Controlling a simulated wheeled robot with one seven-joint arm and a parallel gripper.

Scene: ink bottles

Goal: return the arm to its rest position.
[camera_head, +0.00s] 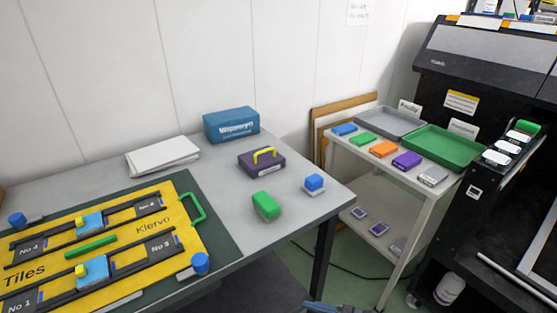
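My gripper cannot be made out in the head view. A small blue-grey and dark piece (335,308) shows at the bottom edge, right of the table's front leg. It is cut off by the frame, and I cannot tell whether it belongs to my arm. No part of an arm is seen over the table or the cart.
The grey table (285,170) bears a yellow tile board (120,240), a green block (265,206), a blue-topped bottle (314,183), a purple box (262,161) and a blue box (231,125). A white cart (395,172) with trays and a black machine (475,82) stand right.

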